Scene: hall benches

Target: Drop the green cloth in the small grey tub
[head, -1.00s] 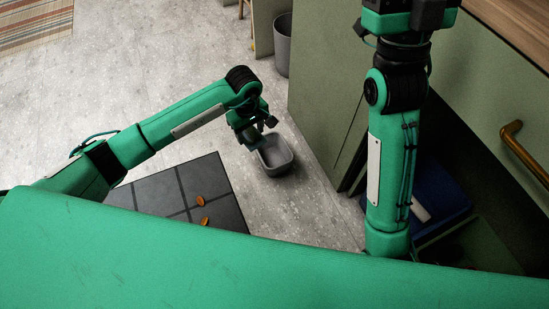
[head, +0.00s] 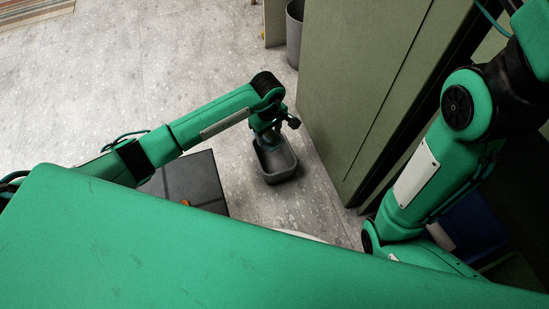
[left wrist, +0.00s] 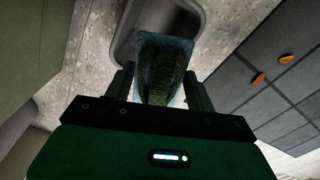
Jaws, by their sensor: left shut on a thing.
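The small grey tub (head: 281,175) stands on the floor near the middle of the head view. Its rim also shows at the top of the left wrist view (left wrist: 124,38). My left gripper (head: 268,140) is above the tub's far end. In the left wrist view its fingers are shut on the green cloth (left wrist: 160,72), which hangs between them with the tub behind it. The cloth cannot be made out in the head view. My right arm shows at the right, but its gripper is out of view.
A green cabinet (head: 350,80) stands just right of the tub. A taller grey bin (head: 294,38) is behind. Open floor lies to the left.

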